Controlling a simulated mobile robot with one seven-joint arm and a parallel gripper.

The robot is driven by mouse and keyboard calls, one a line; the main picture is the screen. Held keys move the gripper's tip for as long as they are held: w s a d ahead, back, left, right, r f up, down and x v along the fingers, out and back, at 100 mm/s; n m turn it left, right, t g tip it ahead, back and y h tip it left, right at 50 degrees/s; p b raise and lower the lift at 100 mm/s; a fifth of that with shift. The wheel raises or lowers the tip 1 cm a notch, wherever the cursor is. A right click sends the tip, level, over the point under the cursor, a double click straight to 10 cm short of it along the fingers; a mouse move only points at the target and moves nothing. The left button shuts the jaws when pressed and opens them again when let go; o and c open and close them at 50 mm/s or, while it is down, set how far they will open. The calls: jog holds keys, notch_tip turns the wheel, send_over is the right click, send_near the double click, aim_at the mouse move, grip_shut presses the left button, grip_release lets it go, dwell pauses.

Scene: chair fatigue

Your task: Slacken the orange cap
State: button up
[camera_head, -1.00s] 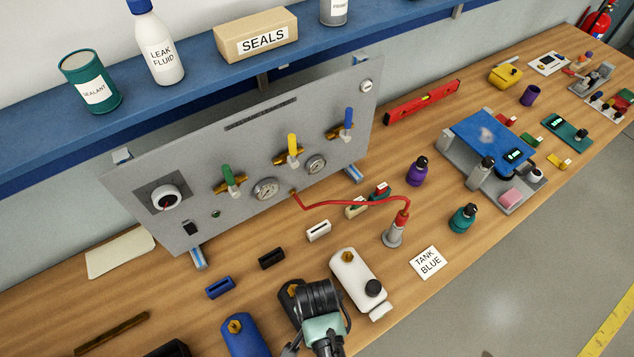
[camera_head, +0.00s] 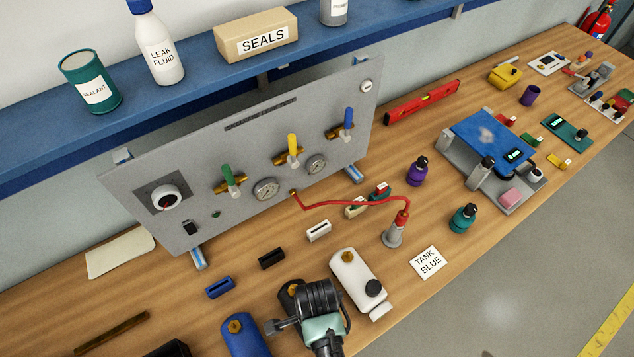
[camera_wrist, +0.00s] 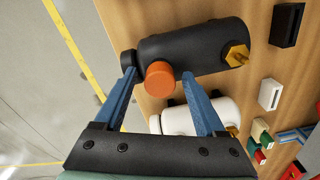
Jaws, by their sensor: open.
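The orange cap (camera_wrist: 160,80) shows in the wrist view against the side of a black tank (camera_wrist: 190,50). The tank has a brass fitting (camera_wrist: 237,54) at one end and a black knob at the other. My gripper (camera_wrist: 159,75) is open, with one blue finger on each side of the cap in the picture. I see gaps beside the cap; whether the fingertips are level with it I cannot tell. In the head view my wrist hides most of the black tank (camera_head: 287,293), and the orange cap is hidden.
A white tank (camera_head: 352,275) lies close to the right of the black one, and a blue tank (camera_head: 243,337) to its left. Small blocks lie behind them. A red hose (camera_head: 350,207) runs from the panel to a grey fitting (camera_head: 394,234). The bench edge is near.

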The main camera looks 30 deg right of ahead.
jog(key=m, duration=0.4)
grip_shut()
jog(key=n, duration=0.4)
dwell(0.7)
jog(key=n, duration=0.4)
dwell(0.5)
